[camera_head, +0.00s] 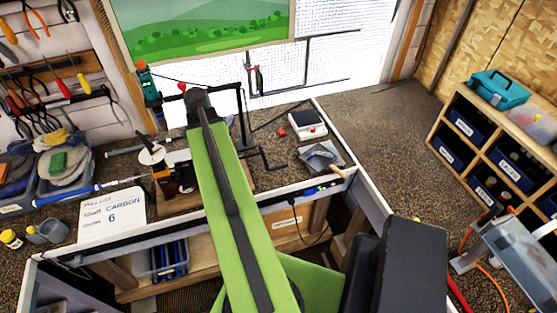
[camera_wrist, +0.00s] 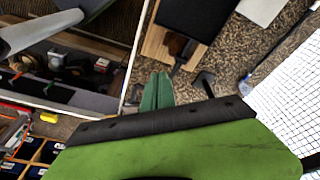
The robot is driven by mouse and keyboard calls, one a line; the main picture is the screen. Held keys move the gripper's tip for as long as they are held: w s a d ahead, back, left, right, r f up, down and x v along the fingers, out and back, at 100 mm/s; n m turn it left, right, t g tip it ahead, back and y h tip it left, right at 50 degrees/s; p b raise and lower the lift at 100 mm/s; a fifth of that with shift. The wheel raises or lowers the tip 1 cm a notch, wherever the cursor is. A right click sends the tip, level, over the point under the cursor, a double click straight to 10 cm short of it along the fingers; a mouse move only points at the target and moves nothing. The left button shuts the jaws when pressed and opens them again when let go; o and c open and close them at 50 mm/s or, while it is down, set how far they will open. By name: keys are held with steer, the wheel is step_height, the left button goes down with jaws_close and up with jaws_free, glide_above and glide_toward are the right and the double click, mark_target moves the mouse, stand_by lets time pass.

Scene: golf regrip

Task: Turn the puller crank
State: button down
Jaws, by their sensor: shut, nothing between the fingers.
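My gripper (camera_wrist: 157,92) shows in the wrist view as two green fingers pressed together, with nothing between them. In the head view the gripper is hidden behind my green arm. A black bent rod that looks like the puller crank (camera_head: 266,158) sticks out to the right of my arm, low over the bench. In the wrist view a black bent rod (camera_wrist: 205,84), probably the same crank, lies just right of the fingertips, apart from them in the picture. Beside it is a wooden base (camera_wrist: 156,45) with a black plate. Most of the puller is hidden behind my arm.
A blue-gripped shaft (camera_head: 75,194) and an orange-black clamp (camera_head: 165,175) are left of my arm. A sign (camera_head: 112,213) reads "Shaft CARBON". A white scale (camera_head: 308,124) and a grey tray (camera_head: 321,156) stand right. An upright black frame (camera_head: 241,115) rises behind the crank.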

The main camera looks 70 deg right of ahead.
mark_target(280, 166)
steer(key=s+d+m+g, duration=0.1)
steer(key=s+d+m, duration=0.7)
steer(key=s, duration=0.7)
steer(key=shift+n, duration=0.7)
steer(key=b+x, duration=0.9)
steer(key=w+b+x, duration=0.1)
steer(key=b+x, duration=0.3)
steer(key=shift+d+f+b, duration=0.15)
steer(key=shift+f+b, duration=0.25)
steer(key=shift+f, duration=0.05)
steer(key=shift+r, duration=0.1)
